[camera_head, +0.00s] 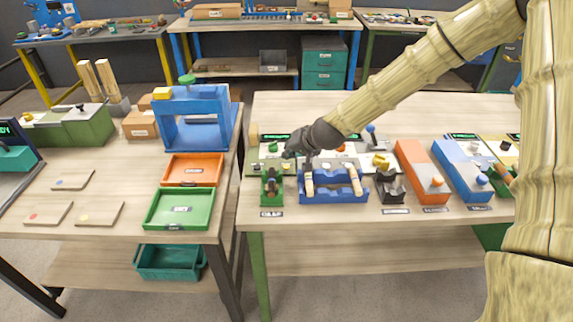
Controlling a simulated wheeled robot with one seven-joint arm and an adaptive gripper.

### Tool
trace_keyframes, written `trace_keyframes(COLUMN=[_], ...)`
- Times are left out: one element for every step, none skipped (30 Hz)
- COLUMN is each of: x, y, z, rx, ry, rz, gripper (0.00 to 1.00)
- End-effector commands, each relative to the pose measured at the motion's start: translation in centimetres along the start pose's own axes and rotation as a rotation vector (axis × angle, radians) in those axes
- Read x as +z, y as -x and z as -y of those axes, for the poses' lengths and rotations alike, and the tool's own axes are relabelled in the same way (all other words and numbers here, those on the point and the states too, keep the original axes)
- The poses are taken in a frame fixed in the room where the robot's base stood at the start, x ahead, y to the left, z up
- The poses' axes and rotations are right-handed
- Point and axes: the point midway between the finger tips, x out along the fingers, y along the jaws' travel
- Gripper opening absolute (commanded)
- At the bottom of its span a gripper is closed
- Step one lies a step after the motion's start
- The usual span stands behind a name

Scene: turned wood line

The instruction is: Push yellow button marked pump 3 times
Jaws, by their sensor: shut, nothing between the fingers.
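A yellow button-like piece (380,161) stands on a pale panel at the middle of the right-hand table. I cannot read any "pump" marking, so I cannot tell whether it is the named button. My gripper (289,153) is dark and shut, with nothing visible in it. It is left of the yellow piece and apart from it, over the pale panels at the table's left part. My gripper partly hides the panels behind it, and its fingertips are small in this view.
A blue rack (334,191) with wooden pegs, a green holder (271,190) and a black stand (391,187) line the front. An orange box (420,172) and a blue box (462,170) stand to the right. My arm crosses above the table and hides its right end.

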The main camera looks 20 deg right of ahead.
Motion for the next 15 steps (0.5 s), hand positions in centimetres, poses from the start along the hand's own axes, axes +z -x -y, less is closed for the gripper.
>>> trace_keyframes(x=[-0.4,-0.5,-0.7,-0.8,-0.9,-1.1,-1.2,-1.3,-1.4,-1.6,-1.6,-1.8,-1.8,-1.8,-1.9], y=[0.5,0.7,0.9,1.1,1.2,1.4,1.6,1.8,2.0,2.1,2.3,2.4,2.5,2.5,2.5], z=[0.4,0.5,0.7,0.8,0.9,1.1,1.2,1.3,1.4,1.5,1.6,1.7,1.8,1.8,1.8], rx=[0.0,0.0,0.0,0.0,0.0,-0.001,0.0,0.0,0.0,0.0,0.0,0.0,0.0,0.0,0.0], ry=[0.001,0.001,0.001,0.001,0.001,0.001,0.0,0.0,0.0,0.0,0.0,0.0,-0.001,-0.001,-0.001], rz=[0.0,0.0,0.0,0.0,0.0,-0.001,-0.001,-0.001,-0.001,-0.001,-0.001,-0.001,0.0,0.0,0.0], gripper=[0.0,0.0,0.0,0.0,0.0,0.0,0.0,0.0,0.0,0.0,0.0,0.0,0.0,0.0,0.0])
